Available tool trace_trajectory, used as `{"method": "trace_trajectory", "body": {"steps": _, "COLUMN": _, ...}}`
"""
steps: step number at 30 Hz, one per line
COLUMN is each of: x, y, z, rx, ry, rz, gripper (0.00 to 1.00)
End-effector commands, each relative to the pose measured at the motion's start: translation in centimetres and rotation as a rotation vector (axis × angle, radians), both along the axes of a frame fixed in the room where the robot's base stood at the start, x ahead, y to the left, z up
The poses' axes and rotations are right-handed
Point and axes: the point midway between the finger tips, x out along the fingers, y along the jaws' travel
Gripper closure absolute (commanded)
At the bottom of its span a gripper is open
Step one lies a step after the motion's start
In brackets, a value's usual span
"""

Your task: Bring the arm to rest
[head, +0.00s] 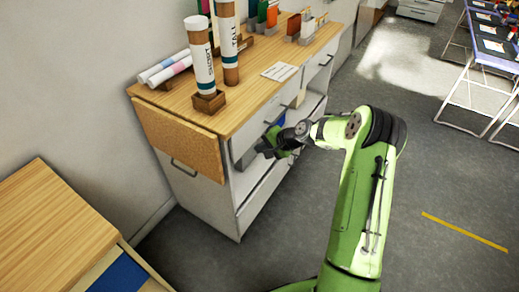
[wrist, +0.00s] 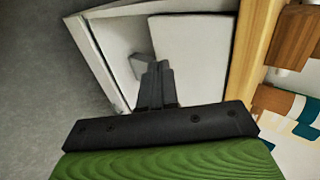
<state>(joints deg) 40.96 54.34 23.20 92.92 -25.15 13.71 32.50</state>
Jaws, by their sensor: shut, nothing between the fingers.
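My gripper (head: 268,150) is at the front of the white cabinet (head: 205,195), below the level of its wooden top, with the green arm reaching in from the right. In the wrist view the dark fingers (wrist: 157,85) are closed together and hold nothing. My gripper and wrist hide part of the drawer fronts in the head view.
Two labelled tubes (head: 203,68) (head: 228,45) stand on the cabinet top (head: 245,92), with rolled sheets (head: 165,70) behind. A wooden table (head: 50,225) is at lower left. Open grey floor (head: 440,195) lies right of my arm, with folding tables (head: 490,60) beyond.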

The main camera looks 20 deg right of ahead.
Motion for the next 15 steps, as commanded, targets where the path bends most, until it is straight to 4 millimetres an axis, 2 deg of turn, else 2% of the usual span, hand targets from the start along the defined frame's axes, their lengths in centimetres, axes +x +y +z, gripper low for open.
{"method": "trace_trajectory", "body": {"steps": 3, "x": -1.5, "y": -1.4, "z": 2.0, "rx": -0.003, "ry": 0.000, "rz": -0.005, "gripper": 1.00}}
{"method": "trace_trajectory", "body": {"steps": 7, "x": -2.8, "y": -2.4, "z": 3.4, "rx": -0.003, "ry": 0.001, "rz": -0.005, "gripper": 1.00}}
{"method": "trace_trajectory", "body": {"steps": 15, "x": -3.4, "y": -2.7, "z": 3.9, "rx": -0.003, "ry": 0.003, "rz": -0.001, "gripper": 1.00}}
